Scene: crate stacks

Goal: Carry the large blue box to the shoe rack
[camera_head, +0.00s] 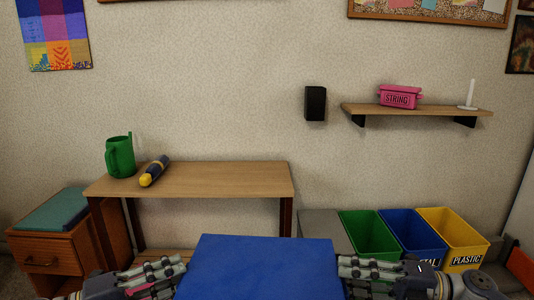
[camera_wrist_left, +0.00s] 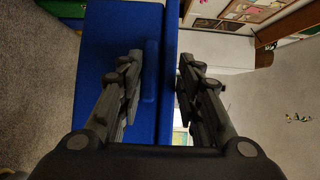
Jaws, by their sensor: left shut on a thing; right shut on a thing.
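The large blue box (camera_head: 262,268) is at the bottom middle of the head view, its flat blue top facing up and its lower part cut off by the frame. My left gripper (camera_head: 178,270) is at its left side and my right gripper (camera_head: 345,270) at its right side, both shut on it. In the left wrist view, the left gripper's fingers (camera_wrist_left: 161,60) stand on either side of a blue wall of the box (camera_wrist_left: 108,60). A wooden bench-like rack (camera_head: 205,180) with a lower shelf stands against the wall beyond the box; it looks like the shoe rack.
A wooden cabinet (camera_head: 50,250) stands left. Green (camera_head: 370,235), blue (camera_head: 413,232) and yellow (camera_head: 452,240) bins stand right. A wall shelf (camera_head: 420,110) hangs above.

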